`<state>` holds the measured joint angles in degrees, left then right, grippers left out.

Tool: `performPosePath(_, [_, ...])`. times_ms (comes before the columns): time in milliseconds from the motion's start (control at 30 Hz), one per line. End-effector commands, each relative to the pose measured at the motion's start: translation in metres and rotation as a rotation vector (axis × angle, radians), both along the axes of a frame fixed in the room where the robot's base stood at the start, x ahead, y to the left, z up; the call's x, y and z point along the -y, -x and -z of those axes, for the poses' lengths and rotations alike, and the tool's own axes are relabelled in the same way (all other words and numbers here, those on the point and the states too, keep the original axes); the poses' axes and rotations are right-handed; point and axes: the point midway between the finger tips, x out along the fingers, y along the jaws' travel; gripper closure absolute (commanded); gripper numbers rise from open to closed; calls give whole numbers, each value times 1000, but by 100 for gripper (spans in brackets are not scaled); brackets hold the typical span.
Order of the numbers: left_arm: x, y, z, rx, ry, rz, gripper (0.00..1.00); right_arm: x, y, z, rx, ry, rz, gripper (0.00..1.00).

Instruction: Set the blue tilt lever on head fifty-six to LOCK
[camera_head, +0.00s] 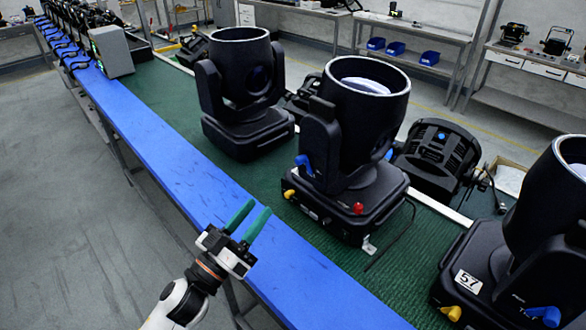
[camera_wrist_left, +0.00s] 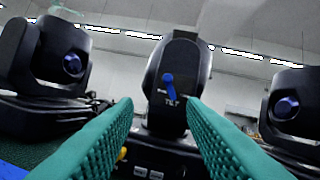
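A black moving head (camera_head: 335,145) stands on the green bench mat, left of the head marked 57; I cannot read its own number. Its blue tilt lever (camera_head: 304,164) is on the side of its yoke. In the left wrist view the lever (camera_wrist_left: 170,88) points up and slightly left, above the word TILT; no LOCK mark is readable. My left gripper (camera_head: 247,218) is open and empty over the blue bench edge, apart from the lever. Its green fingers (camera_wrist_left: 158,135) frame the lever from a distance. My right gripper is not in view.
The head marked 57 (camera_head: 520,240) stands at right, another head (camera_head: 242,90) at left. Yellow lever (camera_head: 289,194) and red knob (camera_head: 359,208) sit on the middle head's base. A flat black lamp (camera_head: 437,155) lies behind. The blue edge strip (camera_head: 150,135) is mostly clear.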

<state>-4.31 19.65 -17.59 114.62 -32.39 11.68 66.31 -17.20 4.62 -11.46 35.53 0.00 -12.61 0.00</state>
Motion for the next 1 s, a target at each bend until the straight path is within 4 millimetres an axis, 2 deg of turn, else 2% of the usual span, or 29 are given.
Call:
performPosePath(133, [8,-1,-6,23,6,48,63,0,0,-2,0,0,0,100])
performPosePath(267, [17,-13,-14,23,10,48,63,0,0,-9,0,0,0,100])
performPosePath(700, [62,-74,-44,21,8,46,63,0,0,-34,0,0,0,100])
performPosePath(1000, [72,-87,-48,20,8,47,63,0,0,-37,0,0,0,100])
